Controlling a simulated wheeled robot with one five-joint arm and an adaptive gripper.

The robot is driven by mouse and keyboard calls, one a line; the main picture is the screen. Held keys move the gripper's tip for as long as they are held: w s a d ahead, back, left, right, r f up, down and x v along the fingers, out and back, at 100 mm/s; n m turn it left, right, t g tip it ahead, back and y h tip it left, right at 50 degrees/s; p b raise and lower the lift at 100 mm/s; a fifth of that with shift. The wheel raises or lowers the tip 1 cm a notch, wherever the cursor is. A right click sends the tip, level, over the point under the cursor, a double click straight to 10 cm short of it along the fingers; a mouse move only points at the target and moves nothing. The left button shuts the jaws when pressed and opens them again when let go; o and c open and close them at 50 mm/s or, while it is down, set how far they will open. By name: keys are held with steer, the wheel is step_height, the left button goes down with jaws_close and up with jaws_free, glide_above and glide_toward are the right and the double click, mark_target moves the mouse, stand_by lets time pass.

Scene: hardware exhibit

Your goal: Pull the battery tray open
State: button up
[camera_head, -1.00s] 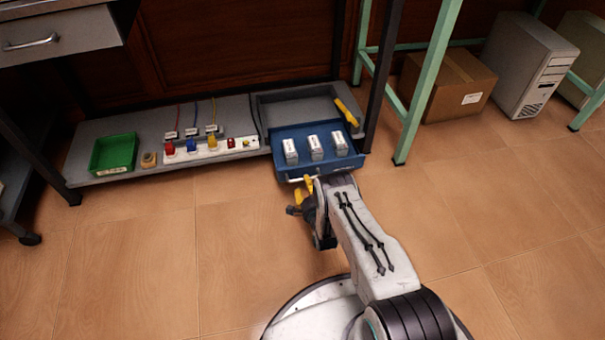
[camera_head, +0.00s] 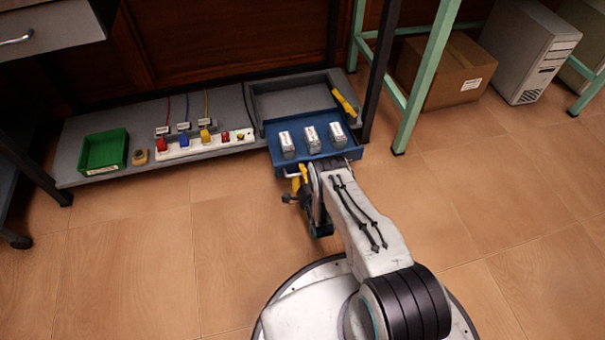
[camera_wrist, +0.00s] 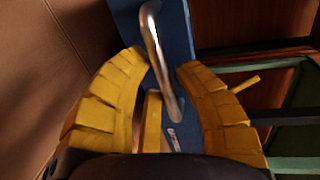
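The blue battery tray (camera_head: 272,158) is slid well out from its grey housing (camera_head: 262,90) at the right end of the low shelf. Three white batteries stand in it: left (camera_head: 287,144), middle (camera_head: 311,139) and right (camera_head: 337,135). My gripper (camera_head: 299,175) is at the tray's front. In the wrist view, the tray's metal handle (camera_wrist: 158,60) lies between the yellow fingertips of my gripper (camera_wrist: 163,64). The fingers are spread, with a small gap on the right of the handle. Contact on the left is unclear.
A green bin (camera_head: 103,152), a tape roll (camera_head: 140,157) and a white power strip (camera_head: 200,148) with colored plugs are to the left. A dark post (camera_head: 380,75) and a green table leg (camera_head: 427,75) stand close on the right. The floor in front is clear.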

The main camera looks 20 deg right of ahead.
jaws_close()
steer(key=p+v, duration=0.2)
steer(key=shift+s+f, duration=0.2)
steer(key=shift+s, duration=0.15)
steer(key=shift+o, duration=2)
jaws_free()
